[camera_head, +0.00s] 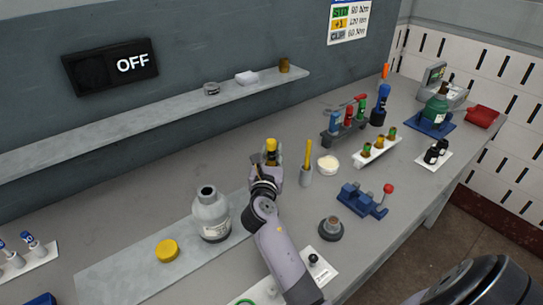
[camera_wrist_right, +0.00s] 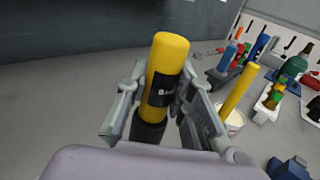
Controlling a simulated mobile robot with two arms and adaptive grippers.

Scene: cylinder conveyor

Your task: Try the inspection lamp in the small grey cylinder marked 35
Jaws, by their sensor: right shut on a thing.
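My right gripper (camera_head: 267,172) is shut on a yellow and black inspection lamp (camera_head: 271,146), held roughly upright with its yellow end up, above the rear middle of the bench. In the right wrist view the lamp (camera_wrist_right: 168,58) stands between both fingers (camera_wrist_right: 160,88), and its lower black end is partly hidden. A grey cylinder (camera_head: 211,218) with an open dark neck stands upright to the left of the gripper. Its label is too small to read. A round yellow cap (camera_head: 167,250) lies beside it. My left gripper is not in view.
A blue fixture with a red knob (camera_head: 362,200) and a dark round part (camera_head: 331,228) are nearer. A sign (camera_head: 110,66) reads OFF. The rear bench left of the gripper is clear.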

